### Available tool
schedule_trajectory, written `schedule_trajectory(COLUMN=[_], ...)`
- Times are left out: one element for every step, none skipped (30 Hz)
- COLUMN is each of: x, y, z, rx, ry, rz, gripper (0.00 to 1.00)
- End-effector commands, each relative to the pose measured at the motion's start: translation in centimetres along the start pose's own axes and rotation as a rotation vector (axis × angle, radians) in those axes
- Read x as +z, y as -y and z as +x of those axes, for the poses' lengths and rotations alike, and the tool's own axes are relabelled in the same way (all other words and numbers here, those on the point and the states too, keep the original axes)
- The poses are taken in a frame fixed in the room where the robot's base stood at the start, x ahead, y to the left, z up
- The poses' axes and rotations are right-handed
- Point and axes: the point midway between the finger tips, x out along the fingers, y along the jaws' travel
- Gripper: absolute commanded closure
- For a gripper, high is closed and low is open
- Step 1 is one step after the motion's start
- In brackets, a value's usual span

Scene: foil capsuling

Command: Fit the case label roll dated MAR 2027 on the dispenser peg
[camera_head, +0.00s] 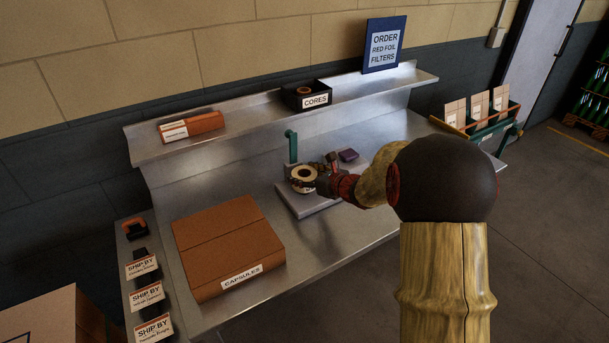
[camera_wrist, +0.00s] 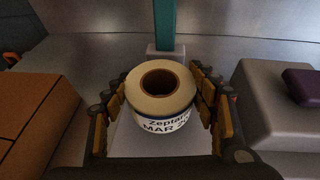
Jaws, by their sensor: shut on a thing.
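The label roll (camera_wrist: 160,100) is cream-white with a brown core, and its side print reads in part "MAR 20". It also shows in the head view (camera_head: 303,174). My gripper (camera_wrist: 162,112) is shut on the roll, with yellow-padded fingers on its left and right sides. In the head view my gripper (camera_head: 318,180) reaches in from the right over a pale base plate (camera_head: 305,203). A green upright post (camera_head: 292,146), likely the dispenser peg, stands just behind the roll. It shows in the wrist view (camera_wrist: 164,24), rising from a grey block. The roll is apart from the post.
A brown CAPSULES box (camera_head: 226,240) lies left on the steel bench. A grey block with a purple item (camera_head: 348,155) stands right of the roll. The shelf above holds a black CORES bin (camera_head: 307,97) and an orange-white box (camera_head: 191,126). SHIP BY cards (camera_head: 147,296) line the left edge.

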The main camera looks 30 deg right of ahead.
Motion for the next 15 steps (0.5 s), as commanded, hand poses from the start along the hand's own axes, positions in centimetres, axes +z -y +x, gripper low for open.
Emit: schedule_trajectory(x=[-0.12,-0.18,-0.26,-0.32,-0.39,-0.47,-0.53,-0.59,-0.67,-0.74,-0.80,-0.88,-0.94,-1.00,-1.09], y=[0.01,0.01,0.01,0.01,0.01,0.01,0.01,0.01,0.01,0.01,0.01,0.01,0.01,0.01,0.01], z=[0.07,0.10,0.13,0.16,0.18,0.22,0.24,0.27,0.30,0.33,0.36,0.39,0.42,0.44,0.48], rx=[0.000,0.000,0.000,0.000,0.000,0.000,0.000,0.000,0.000,0.000,0.000,0.000,0.000,0.000,0.000], ry=[0.001,0.001,0.001,0.001,0.001,0.001,0.001,0.001,0.001,0.001,0.001,0.001,0.001,0.001,0.001], rz=[0.000,0.000,-0.001,0.000,0.000,0.000,-0.001,0.000,0.000,-0.001,0.000,0.000,-0.001,-0.001,-0.001], gripper=[0.72,0.72,0.72,0.72,0.72,0.72,0.72,0.72,0.72,0.72,0.72,0.72,0.72,0.72,0.72])
